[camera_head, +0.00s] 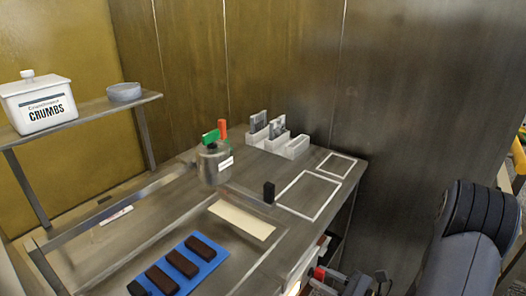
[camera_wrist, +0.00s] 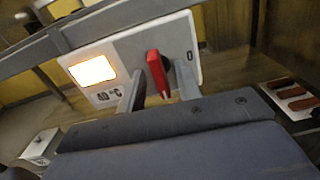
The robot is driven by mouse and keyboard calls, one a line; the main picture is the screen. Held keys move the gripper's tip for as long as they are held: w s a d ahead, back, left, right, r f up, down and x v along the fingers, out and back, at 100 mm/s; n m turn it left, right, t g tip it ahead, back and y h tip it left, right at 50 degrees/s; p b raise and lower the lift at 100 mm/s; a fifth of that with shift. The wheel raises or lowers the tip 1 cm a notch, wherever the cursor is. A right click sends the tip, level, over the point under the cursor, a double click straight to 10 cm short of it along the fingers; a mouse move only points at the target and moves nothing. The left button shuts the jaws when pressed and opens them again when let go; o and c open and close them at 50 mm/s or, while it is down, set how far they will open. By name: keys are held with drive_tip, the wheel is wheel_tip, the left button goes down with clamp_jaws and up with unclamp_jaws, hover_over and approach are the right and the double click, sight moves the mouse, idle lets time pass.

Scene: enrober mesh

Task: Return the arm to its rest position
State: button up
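My gripper (camera_wrist: 159,76) shows in the wrist view with its two grey fingers apart. A red lever (camera_wrist: 157,73) on a pale control panel (camera_wrist: 120,50) lies between the fingers in the picture. Gaps show on both sides of the lever, and I cannot tell how far ahead of the fingertips it is. The panel has a lit display and the marking "40 °C". In the head view my arm (camera_head: 468,240) comes in at the lower right and reaches down beside the bench's front edge, where a red part (camera_head: 320,272) shows. The arm's lower portion is cut off.
A crumbs tub (camera_head: 40,104) and bowl (camera_head: 124,92) stand on the shelf. A dark wall (camera_head: 400,90) rises behind.

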drive_tip(key=n+b, duration=0.5)
drive_tip(key=n, duration=0.4)
drive_tip(key=shift+n+b, duration=0.35)
drive_tip(key=shift+n, duration=0.05)
